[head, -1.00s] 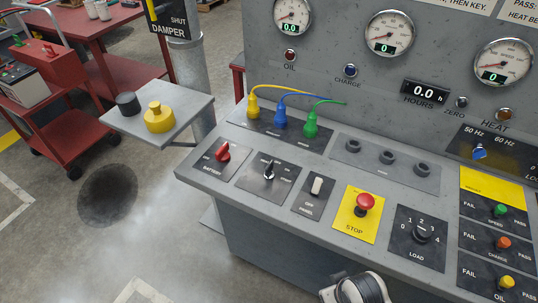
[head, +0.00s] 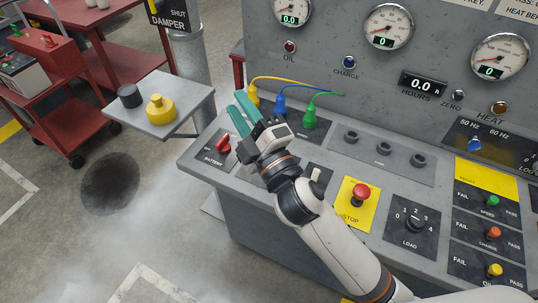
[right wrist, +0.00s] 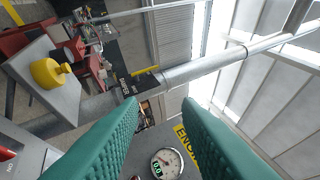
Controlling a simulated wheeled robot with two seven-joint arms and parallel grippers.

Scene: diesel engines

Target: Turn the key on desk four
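The desk (head: 205,163) is a grey sloped control panel. Its key switch plate, between the red battery switch (head: 222,143) and the white rocker switch (head: 316,175), is mostly hidden behind my right gripper (head: 238,104). The key itself is not visible now. My right gripper's teal fingers point up and to the left, over the panel near the yellow plug (head: 253,100). The right wrist view shows the fingers (right wrist: 160,108) apart with nothing between them. No desk number is readable. My left gripper is out of view.
Blue (head: 279,108) and green (head: 309,118) plugs with cables stand at the panel's back. A red stop button (head: 361,193) and load dial (head: 415,223) lie to the right. Gauges fill the upright panel behind.

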